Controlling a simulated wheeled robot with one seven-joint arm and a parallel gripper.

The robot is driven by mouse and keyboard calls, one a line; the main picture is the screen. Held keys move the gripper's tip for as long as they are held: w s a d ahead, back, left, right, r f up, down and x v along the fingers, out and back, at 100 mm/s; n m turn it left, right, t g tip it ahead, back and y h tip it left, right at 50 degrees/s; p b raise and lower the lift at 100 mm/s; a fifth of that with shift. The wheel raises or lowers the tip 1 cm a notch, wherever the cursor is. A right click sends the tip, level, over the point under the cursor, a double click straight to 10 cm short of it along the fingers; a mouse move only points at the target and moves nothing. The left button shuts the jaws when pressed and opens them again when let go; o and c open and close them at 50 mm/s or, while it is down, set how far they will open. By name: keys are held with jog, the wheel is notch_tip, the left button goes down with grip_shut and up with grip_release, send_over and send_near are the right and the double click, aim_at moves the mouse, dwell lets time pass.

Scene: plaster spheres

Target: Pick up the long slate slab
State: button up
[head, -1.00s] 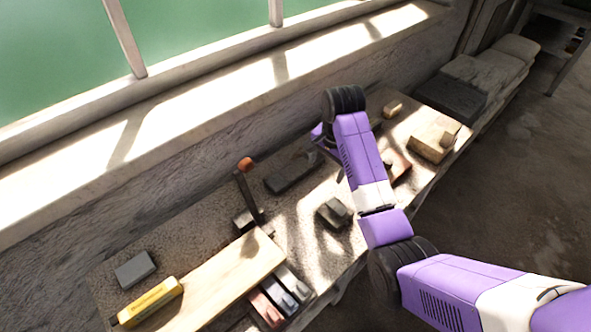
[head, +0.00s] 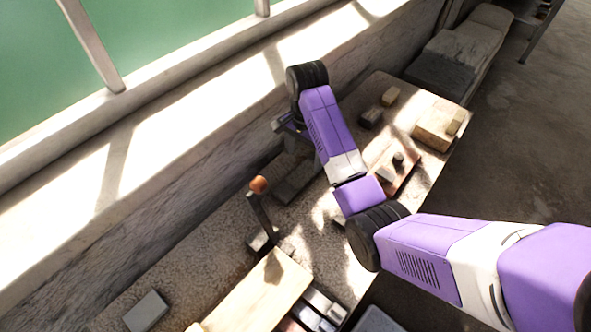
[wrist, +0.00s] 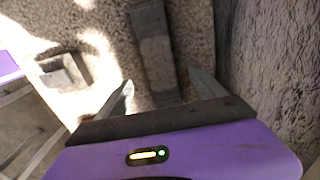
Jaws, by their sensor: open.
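The long slate slab (head: 296,181) is a dark grey bar lying flat on the speckled bench, partly hidden by my arm in the head view. In the wrist view the slab (wrist: 153,52) runs from the top edge down between my fingers, its lower end near the gripper body. My gripper (wrist: 162,80) is open and empty, one finger to each side of the slab in the picture. In the head view my gripper (head: 293,130) hangs over the slab's far end, mostly hidden by my wrist. I cannot tell its height above the slab.
A hammer-like tool with an orange end (head: 258,185) stands up left of the slab. A wooden board (head: 258,296) and grey block (head: 146,311) lie nearer. A reddish plate (head: 396,165) and pale stone block (head: 436,126) are right. The rough wall (wrist: 275,70) runs close beside my gripper.

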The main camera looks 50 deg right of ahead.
aim_at(302, 175)
jog(key=f, duration=0.5)
jog(key=f+p, duration=0.1)
jog(key=f, duration=0.1)
jog(key=shift+a+f, duration=0.2)
jog(key=shift+a, duration=0.15)
grip_shut()
jog(key=shift+r, duration=0.1)
